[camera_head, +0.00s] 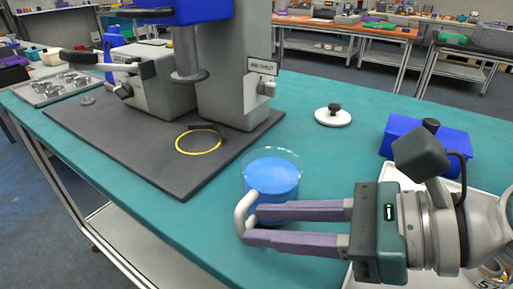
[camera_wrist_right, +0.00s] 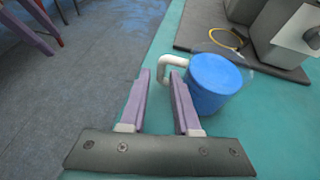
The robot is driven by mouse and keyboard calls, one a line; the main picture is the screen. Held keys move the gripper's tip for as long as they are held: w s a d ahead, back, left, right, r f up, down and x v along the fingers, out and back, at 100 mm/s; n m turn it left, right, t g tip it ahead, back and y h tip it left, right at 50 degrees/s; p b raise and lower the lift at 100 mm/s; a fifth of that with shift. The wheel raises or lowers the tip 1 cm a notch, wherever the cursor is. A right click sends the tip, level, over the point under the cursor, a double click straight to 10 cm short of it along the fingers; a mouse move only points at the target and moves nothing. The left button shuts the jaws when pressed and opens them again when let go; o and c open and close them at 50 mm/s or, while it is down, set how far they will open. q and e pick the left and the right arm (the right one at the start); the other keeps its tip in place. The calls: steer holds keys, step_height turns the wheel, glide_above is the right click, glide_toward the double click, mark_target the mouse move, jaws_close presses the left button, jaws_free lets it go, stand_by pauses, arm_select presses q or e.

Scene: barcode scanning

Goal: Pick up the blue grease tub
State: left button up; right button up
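The blue grease tub (camera_head: 272,172) is a clear round cup filled with blue, with a pale curved handle (camera_head: 241,213) at its near left side. It stands on the green bench top. My right gripper (camera_head: 252,224) reaches in from the right, its purple fingers open and apart, in front of the tub with their tips at the handle. In the right wrist view the tub (camera_wrist_right: 213,84) is just right of the fingers. Its handle (camera_wrist_right: 164,70) shows at the gap between the fingertips; I cannot tell whether they touch it. My left gripper is not in view.
A grey press (camera_head: 232,75) stands on a dark mat (camera_head: 140,152) with a yellow ring (camera_head: 199,150). A white lid with black knob (camera_head: 333,117) lies behind the tub. A blue box (camera_head: 455,150) and pale tray (camera_head: 372,180) are right. The bench's front edge is near.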

mark_target(240, 229)
steer(key=x, duration=0.2)
steer(key=b+x, duration=0.1)
steer(key=x, duration=0.2)
steer(key=shift+d+f, duration=0.15)
steer(key=shift+f, duration=0.2)
jaws_close()
stand_by(1.0)
